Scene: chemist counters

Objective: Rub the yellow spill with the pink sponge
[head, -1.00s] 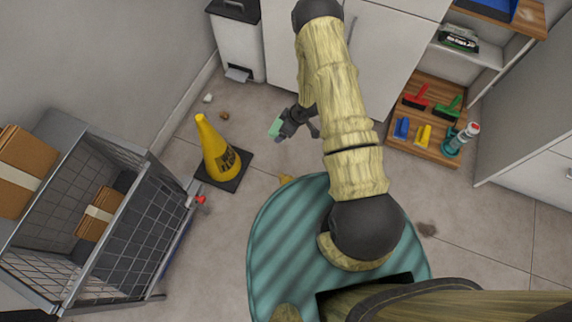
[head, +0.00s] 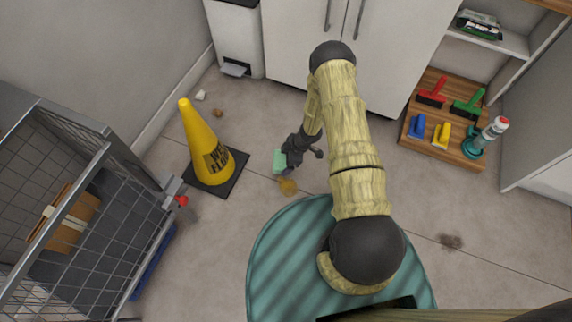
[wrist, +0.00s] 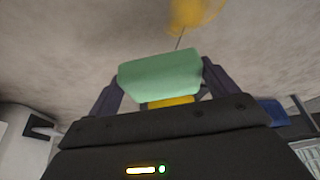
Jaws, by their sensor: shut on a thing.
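The yellow spill (head: 288,186) is a small patch on the grey floor just in front of my round teal base. It also shows blurred at the top of the wrist view (wrist: 195,12). My gripper (head: 283,158) is shut on a sponge (wrist: 160,73), which looks light green, not pink, with a yellow strip beneath it. The sponge also shows in the head view (head: 279,161), just above the spill in the picture. It looks apart from the spill; its height over the floor is hard to tell. No pink sponge is in view.
A yellow wet-floor cone (head: 205,150) stands left of the gripper. A wire cart (head: 75,215) with a box is at far left. A wooden tray (head: 476,155) with brushes and a bottle lies right. A brown stain (head: 450,241) marks the right floor. White cabinets (head: 345,50) stand behind.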

